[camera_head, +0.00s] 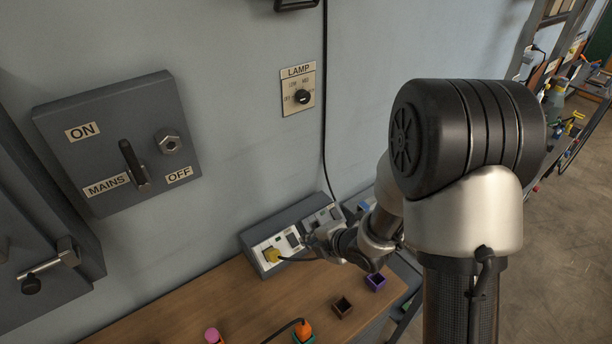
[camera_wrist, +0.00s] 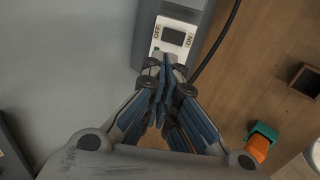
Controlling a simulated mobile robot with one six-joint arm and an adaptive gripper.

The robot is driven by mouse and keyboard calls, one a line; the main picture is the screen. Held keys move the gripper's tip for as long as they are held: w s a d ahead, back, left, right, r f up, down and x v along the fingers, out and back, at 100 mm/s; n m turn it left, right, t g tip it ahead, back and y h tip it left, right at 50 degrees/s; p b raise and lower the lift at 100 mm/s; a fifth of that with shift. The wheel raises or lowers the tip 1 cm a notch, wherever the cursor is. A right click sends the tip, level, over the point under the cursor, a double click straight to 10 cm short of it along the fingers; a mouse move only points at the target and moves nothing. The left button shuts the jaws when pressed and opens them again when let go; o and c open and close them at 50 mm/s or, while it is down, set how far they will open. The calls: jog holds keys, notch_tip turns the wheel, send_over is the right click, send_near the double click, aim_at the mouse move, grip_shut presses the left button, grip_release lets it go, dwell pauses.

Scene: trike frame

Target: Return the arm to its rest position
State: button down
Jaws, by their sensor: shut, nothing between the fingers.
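My arm stands at the right of the head view and reaches in toward the wall. My gripper (camera_head: 318,240) is beside the socket strip (camera_head: 262,228) at the back of the bench. In the wrist view my gripper (camera_wrist: 164,72) is shut and empty, its blue fingers together. Its tips are at the lower edge of a switch panel (camera_wrist: 172,38) marked OFF and ON, and partly cover it. I cannot tell whether they touch it. A yellow plug (camera_head: 272,255) with a black cord sits in the strip left of my gripper.
The mains box (camera_head: 110,150) with its lever and the lamp dial (camera_head: 302,97) are on the wall. A brown box (camera_head: 342,307), a purple box (camera_head: 375,282), an orange plug (camera_head: 303,330) and a pink piece (camera_head: 212,335) are on the wooden bench (camera_head: 190,305). Shelves stand at far right.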

jog(key=s+d+r+m+h+b, duration=0.2)
jog(key=s+d+r+m+h, duration=0.45)
jog(key=d+r+m, duration=0.65)
jog(key=s+a+r+m+g+b, duration=0.1)
jog(key=s+r+m, duration=0.1)
jog(key=s+m, duration=0.4)
jog(key=s+a+r+m+g+y+b, duration=0.1)
jog(key=s+m, duration=0.4)
jog(key=s, duration=0.9)
notch_tip(320, 180, up, 2)
jog(key=shift+s+a+r+m+g, duration=0.1)
jog(key=shift+s+a+m+g, duration=0.3)
jog(key=shift+g, duration=0.1)
